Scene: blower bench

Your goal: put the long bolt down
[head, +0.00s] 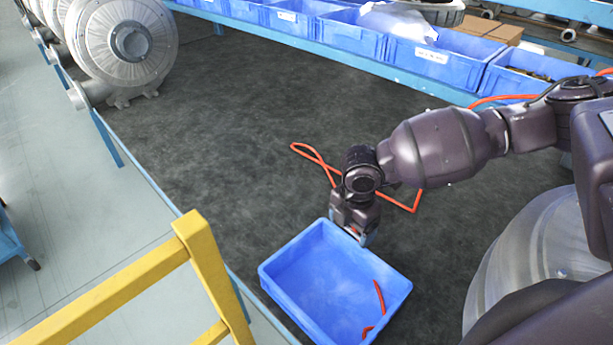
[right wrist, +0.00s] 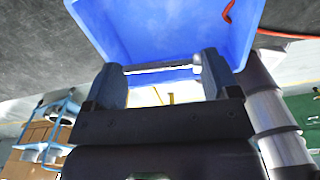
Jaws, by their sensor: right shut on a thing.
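My right gripper (head: 354,232) points down at the back right rim of a blue bin (head: 315,280) on the dark bench. In the right wrist view, a thin silvery rod, the long bolt (right wrist: 165,69), spans the gap between the two fingers of the right gripper (right wrist: 165,76). The blue bin (right wrist: 170,30) fills the view beyond the bolt. In the head view the bolt is too small to make out clearly. My left gripper is not in view.
A red cord (head: 312,155) lies on the dark bench (head: 235,130), and a red piece (head: 379,297) is in the bin. Blue bins (head: 430,60) line the back. A grey blower housing (head: 95,50) stands back left. A yellow rail (head: 205,260) is at front left.

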